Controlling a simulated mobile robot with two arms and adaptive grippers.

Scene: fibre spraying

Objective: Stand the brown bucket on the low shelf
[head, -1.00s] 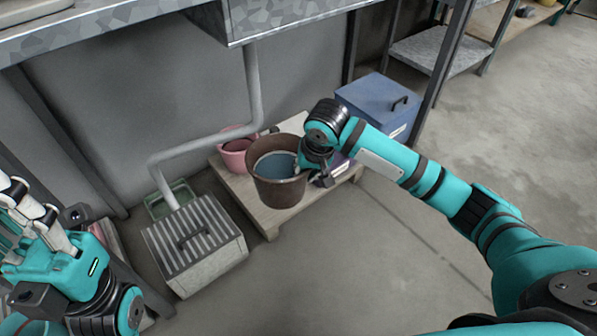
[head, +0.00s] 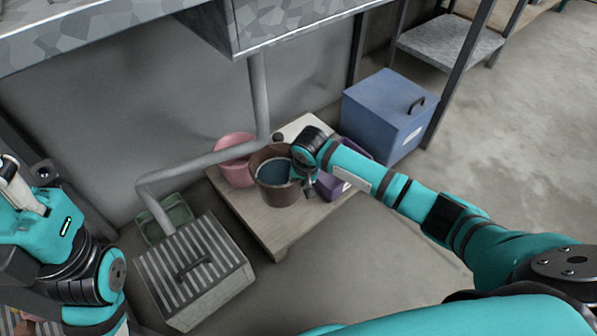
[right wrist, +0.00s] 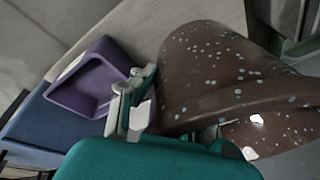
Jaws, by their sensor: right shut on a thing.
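The brown bucket (head: 277,195), bluish inside, is upright over the low wooden shelf (head: 238,207); I cannot tell whether its base touches the boards. My right gripper (head: 304,174) is shut on the bucket's right rim. In the right wrist view the speckled brown bucket (right wrist: 215,75) fills the right side, with the gripper fingers (right wrist: 140,103) at its edge. My left gripper (head: 25,192) is at the left edge, partly cut off, away from the bucket; its opening is unclear.
On the shelf, a pink bucket (head: 236,170) stands left of the brown one and a purple bin (head: 331,187) right. A blue box (head: 385,118) stands farther right. A ridged grey box (head: 195,272) and green tray (head: 164,219) are left.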

